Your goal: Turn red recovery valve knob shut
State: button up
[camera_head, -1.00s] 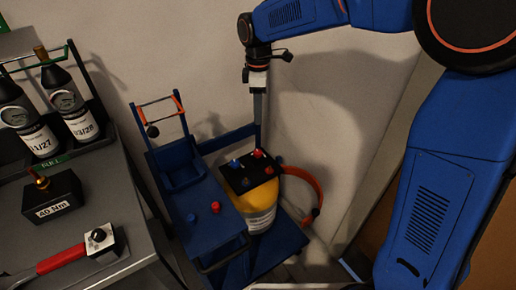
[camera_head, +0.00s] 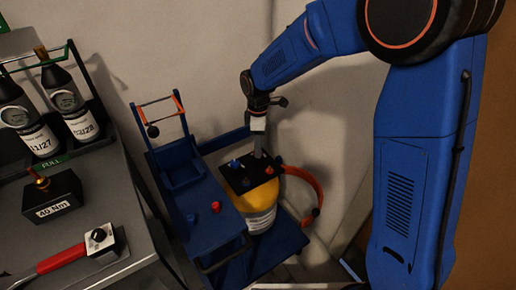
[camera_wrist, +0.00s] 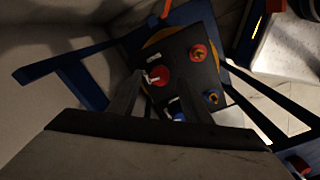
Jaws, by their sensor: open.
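The black valve panel (camera_head: 240,184) sits on top of a yellow cylinder (camera_head: 258,200). In the wrist view, a red knob with a white pointer (camera_wrist: 159,76) lies between the fingertips of my gripper (camera_wrist: 160,90). A second red valve with a brass centre (camera_wrist: 198,52) is farther up the panel, with blue valves on its lower side. In the head view, my open gripper (camera_head: 258,148) points down at the panel's far side, hiding one red knob; the other red knob (camera_head: 270,170) stays visible. I cannot read the labels or tell contact.
A blue cart (camera_head: 207,205) with small red and blue knobs stands left of the cylinder. An orange-red hose (camera_head: 313,183) curves on its right. A grey bench (camera_head: 95,195) with bottles, a black 40 Nm box and a red-handled tool is at left.

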jog(key=shift+f, duration=1)
jog(key=c, duration=1.1)
jog(key=shift+o, duration=0.2)
